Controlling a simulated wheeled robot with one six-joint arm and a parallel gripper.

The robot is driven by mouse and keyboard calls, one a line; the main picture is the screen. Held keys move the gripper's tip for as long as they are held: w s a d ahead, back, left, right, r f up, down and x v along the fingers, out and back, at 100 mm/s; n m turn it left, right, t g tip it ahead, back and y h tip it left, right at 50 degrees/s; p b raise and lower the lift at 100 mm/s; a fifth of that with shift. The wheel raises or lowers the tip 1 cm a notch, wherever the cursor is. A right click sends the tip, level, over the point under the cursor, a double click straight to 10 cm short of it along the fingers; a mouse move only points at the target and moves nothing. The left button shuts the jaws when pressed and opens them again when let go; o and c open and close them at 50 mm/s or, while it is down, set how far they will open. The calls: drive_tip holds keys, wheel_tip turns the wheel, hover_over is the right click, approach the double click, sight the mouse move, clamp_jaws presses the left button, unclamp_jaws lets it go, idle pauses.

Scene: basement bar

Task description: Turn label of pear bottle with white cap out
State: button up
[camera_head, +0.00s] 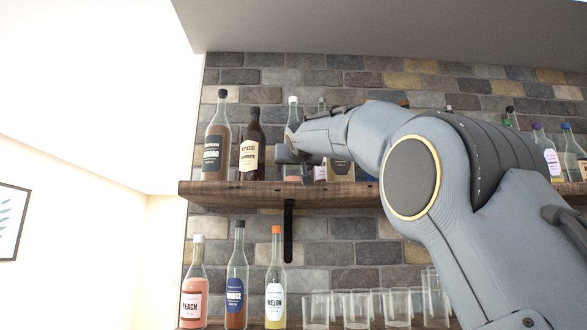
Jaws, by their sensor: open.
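No label that I can read says pear. A clear bottle with a white cap (292,108) stands upright on the upper shelf (240,188), its middle hidden behind my gripper. No label shows on its visible parts. My gripper (287,148) is open in front of this bottle at mid-height; I cannot tell whether it touches it. Another white-capped bottle (194,265), with pink liquid and a label reading PEACH, stands on the lower shelf at the left.
A dark-labelled bottle (215,135) and a brown bottle (252,140) stand close left of my gripper. My arm hides much of the upper shelf. Below are a blue-labelled bottle (236,285), an orange-capped bottle (276,285) and several glasses (355,308). More bottles (546,150) stand right.

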drive_tip(key=shift+d+r+n+y+p, duration=0.1)
drive_tip(key=shift+n+y+p, duration=0.4)
drive_tip(key=shift+y, duration=0.3)
drive_tip(key=shift+y, duration=0.3)
drive_tip(key=shift+n+g+y, duration=0.3)
drive_tip(key=shift+n+y, duration=0.1)
drive_tip(key=shift+f+b, duration=0.25)
drive_tip(key=shift+b, duration=0.5)
drive_tip(key=shift+w+n+y+b, duration=0.15)
drive_tip(key=shift+n+y+b, duration=0.35)
drive_tip(key=shift+y+b, duration=0.15)
drive_tip(key=shift+s+r, duration=0.2)
